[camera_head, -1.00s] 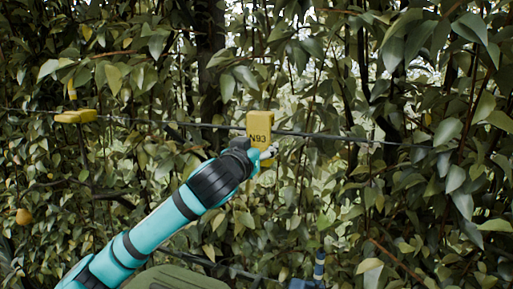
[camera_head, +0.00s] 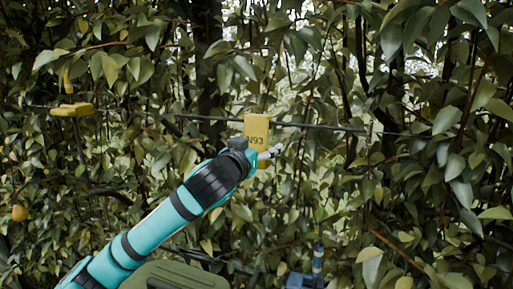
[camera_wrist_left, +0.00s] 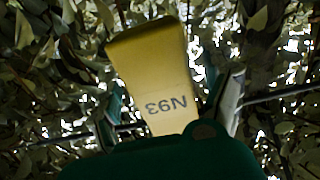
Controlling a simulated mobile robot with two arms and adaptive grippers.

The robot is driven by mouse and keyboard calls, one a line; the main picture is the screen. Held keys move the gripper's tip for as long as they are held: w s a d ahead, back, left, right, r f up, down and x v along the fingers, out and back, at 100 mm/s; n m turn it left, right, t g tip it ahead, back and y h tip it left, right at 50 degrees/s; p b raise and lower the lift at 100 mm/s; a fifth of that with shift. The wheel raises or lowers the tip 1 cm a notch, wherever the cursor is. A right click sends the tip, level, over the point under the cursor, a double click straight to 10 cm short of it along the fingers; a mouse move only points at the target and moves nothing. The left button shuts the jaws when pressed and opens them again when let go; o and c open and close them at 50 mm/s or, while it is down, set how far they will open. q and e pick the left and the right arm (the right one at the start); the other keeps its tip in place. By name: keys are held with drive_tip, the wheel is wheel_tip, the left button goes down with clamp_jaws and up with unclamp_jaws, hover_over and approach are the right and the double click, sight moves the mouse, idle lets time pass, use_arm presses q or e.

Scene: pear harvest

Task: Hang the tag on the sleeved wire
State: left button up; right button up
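The yellow tag (camera_head: 257,127) marked N93 is upright at the dark wire (camera_head: 325,126), its top edge slightly above the wire. I cannot tell whether it hooks over the wire. A thicker dark stretch of wire, which looks like the sleeve, runs right from the tag. My left gripper (camera_head: 266,152) is at the tag's lower end. In the left wrist view the tag (camera_wrist_left: 155,70) appears upside down between the two fingers (camera_wrist_left: 170,108), with gaps on both sides, so the gripper looks open. The tag's lower end is hidden by the gripper body. My right gripper is not in view.
Another yellow piece (camera_head: 72,110) is on the wire at the far left. Dense leaves and branches surround the wire. A yellow pear (camera_head: 19,213) hangs at the lower left. An olive-green ribbed object (camera_head: 175,276) and a blue object (camera_head: 304,281) are at the bottom.

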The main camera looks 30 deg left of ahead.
use_arm(q)
drive_tip(key=shift+s, duration=0.2)
drive_tip(key=v, duration=0.7)
drive_tip(key=shift+d, duration=0.1)
